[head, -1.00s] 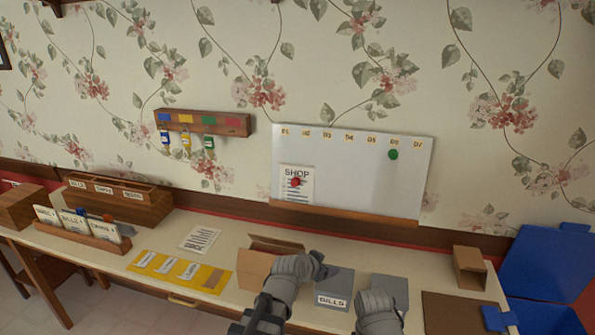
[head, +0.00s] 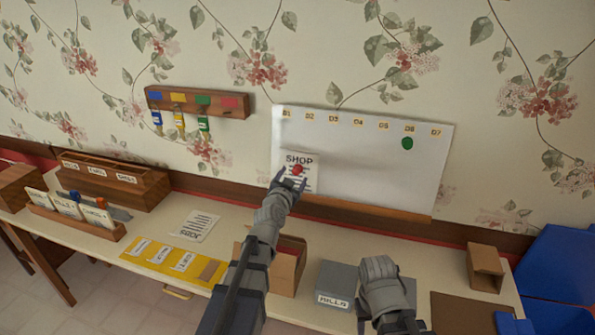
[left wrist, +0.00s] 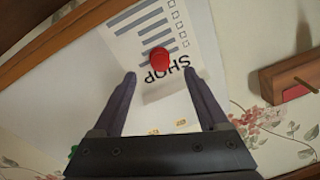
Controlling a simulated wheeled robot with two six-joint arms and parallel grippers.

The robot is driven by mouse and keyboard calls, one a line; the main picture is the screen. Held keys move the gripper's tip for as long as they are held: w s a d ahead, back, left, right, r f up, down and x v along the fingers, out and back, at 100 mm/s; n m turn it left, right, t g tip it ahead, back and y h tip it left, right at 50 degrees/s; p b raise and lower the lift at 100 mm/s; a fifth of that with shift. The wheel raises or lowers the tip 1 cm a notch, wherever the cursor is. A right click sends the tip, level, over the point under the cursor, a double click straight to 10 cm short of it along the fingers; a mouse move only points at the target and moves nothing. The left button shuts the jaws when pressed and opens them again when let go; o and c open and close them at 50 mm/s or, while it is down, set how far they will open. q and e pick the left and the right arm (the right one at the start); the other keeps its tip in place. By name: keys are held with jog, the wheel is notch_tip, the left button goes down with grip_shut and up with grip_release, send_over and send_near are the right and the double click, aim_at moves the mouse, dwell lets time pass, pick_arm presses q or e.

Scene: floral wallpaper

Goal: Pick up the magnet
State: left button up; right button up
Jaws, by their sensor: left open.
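A red round magnet (head: 298,170) holds a SHOP paper (head: 301,160) on the whiteboard (head: 360,160). A green magnet (head: 407,143) sits at the board's upper right. My left gripper (head: 290,178) is open, its fingers on either side of the red magnet in the head view. In the left wrist view the red magnet (left wrist: 159,59) lies just beyond and between the open fingertips (left wrist: 158,75), apart from both. The right arm (head: 385,290) is low at the desk's front; its fingers cannot be made out.
A key rack (head: 196,103) with hanging keys is on the wall left of the board. On the desk are an open cardboard box (head: 287,268), a grey BILLS box (head: 338,279), a yellow mat (head: 171,261) and a wooden sorter (head: 115,181). A blue bin (head: 560,270) stands at right.

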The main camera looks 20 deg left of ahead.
aim_at(296, 171)
pick_arm(q)
jog(key=shift+w+a+f+b, duration=0.1)
jog(key=shift+w+f+b, duration=0.1)
jog(key=shift+w, duration=0.65)
jog(key=shift+w+d+f+b, duration=0.1)
jog(key=shift+w+f+b, duration=0.05)
jog(key=shift+w, duration=0.75)
jog(key=shift+w+a+f+b, duration=0.1)
jog(key=shift+w+f+b, duration=0.1)
jog(key=shift+w, duration=0.65)
jog(key=shift+s, duration=0.1)
jog(key=shift+c, duration=0.5)
grip_shut()
